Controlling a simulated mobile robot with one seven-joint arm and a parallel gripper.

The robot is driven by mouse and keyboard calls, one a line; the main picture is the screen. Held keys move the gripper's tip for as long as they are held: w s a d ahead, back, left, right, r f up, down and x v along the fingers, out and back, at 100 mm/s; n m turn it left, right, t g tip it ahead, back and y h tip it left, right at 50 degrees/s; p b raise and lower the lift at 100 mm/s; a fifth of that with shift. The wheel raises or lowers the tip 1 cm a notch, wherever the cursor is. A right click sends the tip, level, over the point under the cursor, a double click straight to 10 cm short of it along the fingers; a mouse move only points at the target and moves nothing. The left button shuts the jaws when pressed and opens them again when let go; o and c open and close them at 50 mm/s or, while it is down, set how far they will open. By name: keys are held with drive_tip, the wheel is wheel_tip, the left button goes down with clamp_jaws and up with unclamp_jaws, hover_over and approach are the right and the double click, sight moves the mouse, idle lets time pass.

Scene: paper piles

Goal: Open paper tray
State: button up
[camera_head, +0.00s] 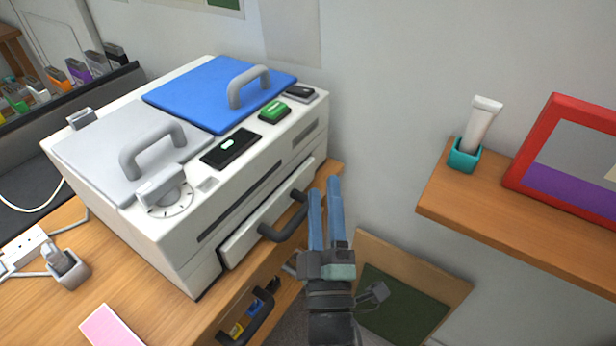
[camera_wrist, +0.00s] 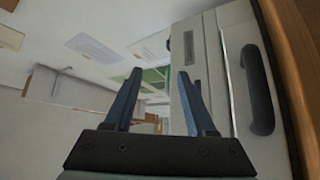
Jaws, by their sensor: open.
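The paper tray (camera_head: 240,243) is a white drawer front low on the side of the white printer (camera_head: 165,255), with a dark grey bar handle (camera_head: 282,221). The tray front looks flush or nearly flush with the printer body. My gripper (camera_head: 325,183) has two blue fingers and is open and empty, just right of the handle and apart from it. In the wrist view, the fingers (camera_wrist: 160,78) are spread. The tray front (camera_wrist: 238,60) and its dark handle (camera_wrist: 257,90) are to their right, outside the fingers.
The printer stands on a wooden desk (camera_head: 60,300) with a dark-handled drawer (camera_head: 255,315) below the tray. A wooden shelf (camera_head: 520,225) with a red frame (camera_head: 535,130) and a teal tube holder (camera_head: 463,156) is at right. A cardboard-edged green panel (camera_head: 400,300) lies low behind my gripper.

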sight(297, 220)
drive_tip(key=s+a+f+n+g+y+p, duration=0.3)
drive_tip(key=s+f+n, duration=0.4)
drive_tip(key=f, duration=0.5)
drive_tip(key=shift+m, duration=0.6)
drive_tip(key=w, duration=0.3)
drive_tip(key=w+a+r, duration=0.1)
drive_tip(key=w, duration=0.3)
drive_tip(key=w+r, duration=0.1)
drive_tip(key=w, duration=0.3)
drive_tip(key=shift+w+a, duration=0.1)
drive_tip(key=shift+a, duration=0.05)
clamp_jaws()
